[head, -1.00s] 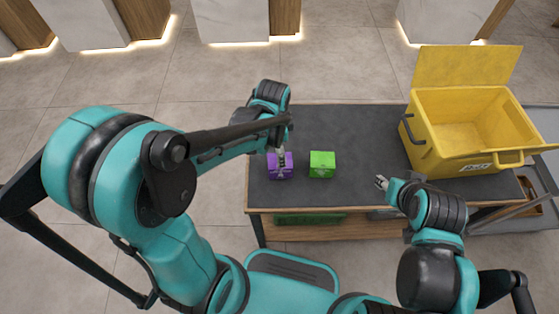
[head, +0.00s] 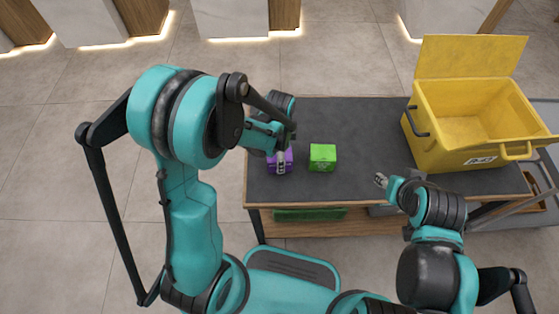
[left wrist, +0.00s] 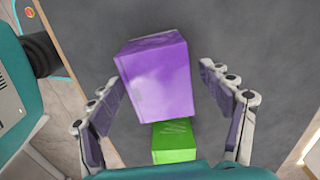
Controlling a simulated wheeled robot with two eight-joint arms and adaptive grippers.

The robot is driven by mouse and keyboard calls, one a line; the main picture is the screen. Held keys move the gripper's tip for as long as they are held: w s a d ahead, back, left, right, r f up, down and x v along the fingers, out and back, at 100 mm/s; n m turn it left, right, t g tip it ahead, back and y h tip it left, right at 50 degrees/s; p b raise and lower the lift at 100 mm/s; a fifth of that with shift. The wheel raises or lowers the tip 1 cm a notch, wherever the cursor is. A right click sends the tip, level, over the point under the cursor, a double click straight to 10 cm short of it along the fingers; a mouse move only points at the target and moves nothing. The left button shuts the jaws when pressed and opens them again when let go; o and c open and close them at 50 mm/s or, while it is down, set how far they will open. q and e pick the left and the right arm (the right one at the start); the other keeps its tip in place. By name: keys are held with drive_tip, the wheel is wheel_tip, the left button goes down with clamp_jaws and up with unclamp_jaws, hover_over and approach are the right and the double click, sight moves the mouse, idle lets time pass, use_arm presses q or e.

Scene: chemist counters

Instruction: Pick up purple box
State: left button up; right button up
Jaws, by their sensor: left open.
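The purple box (head: 287,157) sits on the dark table top near its left end, partly hidden in the head view by my left gripper (head: 281,165). In the left wrist view the purple box (left wrist: 158,77) lies between the two spread fingers of my left gripper (left wrist: 167,110), with a gap on each side. The left gripper is open and empty. My right gripper (head: 381,180) is over the table's front part, well to the right of the box; its fingers are too small to judge.
A yellow open crate (head: 433,142) with a raised lid stands at the table's right end. The table top (head: 355,125) is bare between green box and crate.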

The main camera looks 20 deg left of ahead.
use_arm(q)
drive_tip(key=shift+r, duration=0.1)
drive_tip(key=c, duration=1.3)
